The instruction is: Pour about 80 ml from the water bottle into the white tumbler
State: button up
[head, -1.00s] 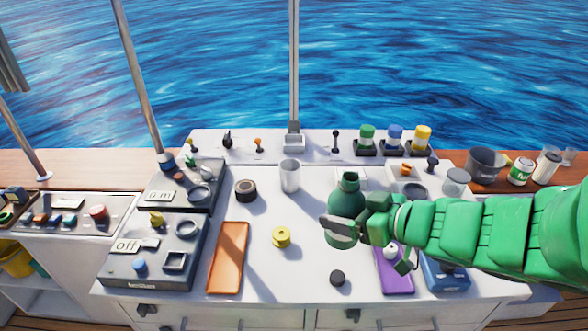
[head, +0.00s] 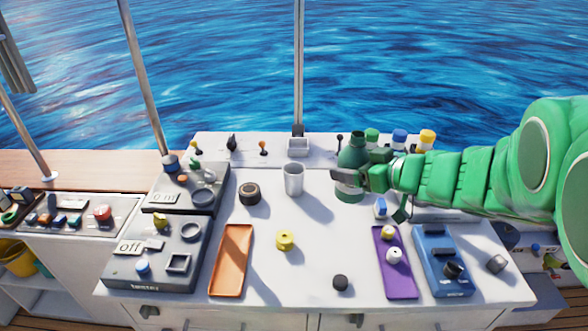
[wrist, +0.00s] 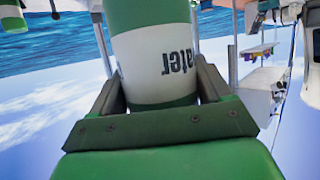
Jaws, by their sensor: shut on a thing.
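The water bottle (head: 353,158) is green with a pale label band and stands about upright in my gripper (head: 352,178). My gripper is shut around its label band. In the wrist view the bottle (wrist: 155,55) fills the space between the two dark fingers (wrist: 160,95), and part of the word "water" shows on the label. The white tumbler (head: 293,179) stands upright on the white counter, left of the bottle and apart from it. The tumbler's contents cannot be made out.
A dark ring-shaped piece (head: 249,193) stands left of the tumbler. A yellow spool (head: 285,240), an orange tray (head: 231,260), a purple tray (head: 382,264) and a black knob (head: 340,283) lie nearer. Levers line the back ledge. The counter (head: 325,225) is clear around the tumbler's front.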

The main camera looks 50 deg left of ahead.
jog(key=w+a, duration=0.3)
jog(key=a, duration=1.1)
jog(key=s+a+n+g, duration=0.1)
jog(key=s+a, duration=0.6)
jog(key=a, duration=0.6)
notch_tip(320, 180, down, 13)
jog(key=shift+s+r, duration=0.1)
jog(key=shift+g, duration=0.3)
